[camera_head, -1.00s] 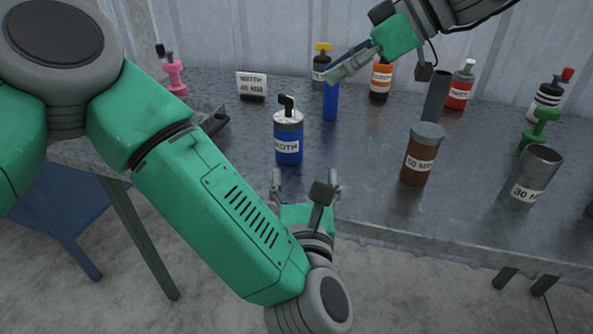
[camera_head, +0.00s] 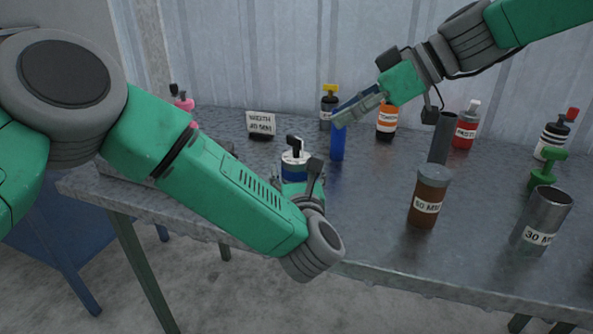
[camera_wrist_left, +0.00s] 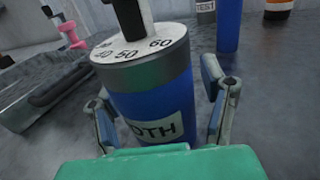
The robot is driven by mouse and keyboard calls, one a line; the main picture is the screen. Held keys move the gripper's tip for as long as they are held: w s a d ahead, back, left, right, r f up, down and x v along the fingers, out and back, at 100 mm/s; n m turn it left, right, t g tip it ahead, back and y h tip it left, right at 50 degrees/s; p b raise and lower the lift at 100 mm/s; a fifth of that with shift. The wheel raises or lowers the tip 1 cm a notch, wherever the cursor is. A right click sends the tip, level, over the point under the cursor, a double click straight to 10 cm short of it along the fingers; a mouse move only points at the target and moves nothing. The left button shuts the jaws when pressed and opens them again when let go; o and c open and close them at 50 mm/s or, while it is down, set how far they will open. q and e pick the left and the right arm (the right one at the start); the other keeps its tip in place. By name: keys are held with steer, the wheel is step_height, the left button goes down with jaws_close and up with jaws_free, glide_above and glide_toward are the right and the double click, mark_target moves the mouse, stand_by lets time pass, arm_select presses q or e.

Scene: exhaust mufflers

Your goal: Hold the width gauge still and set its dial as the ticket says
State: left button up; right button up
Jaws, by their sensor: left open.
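The width gauge (camera_head: 295,165) is a blue upright can with a white dial top and a black knob. In the left wrist view the gauge (camera_wrist_left: 150,95) carries a partly hidden label ending "DTH", and its dial (camera_wrist_left: 135,45) shows 50 and 60, with another number to their left. My left gripper (camera_wrist_left: 158,88) is open, one finger on each side of the gauge; contact is not clear. The ticket (camera_head: 261,123) reads "WIDTH 40 MM". My right gripper (camera_head: 345,112) is at the top of a blue cylinder (camera_head: 338,143); whether it grips it is unclear.
A brown "50 MM" cylinder (camera_head: 428,200) and a grey "30 MM" tube (camera_head: 543,218) stand to the right. Several bottles, a dark tube (camera_head: 442,140) and a green dumbbell-shaped item (camera_head: 545,172) stand behind. The metal table (camera_head: 380,240) has bare room at its front middle.

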arm_select(q)
steer(key=shift+w+a, duration=0.15)
steer(key=shift+w, duration=0.3)
jaws_close()
stand_by(0.4)
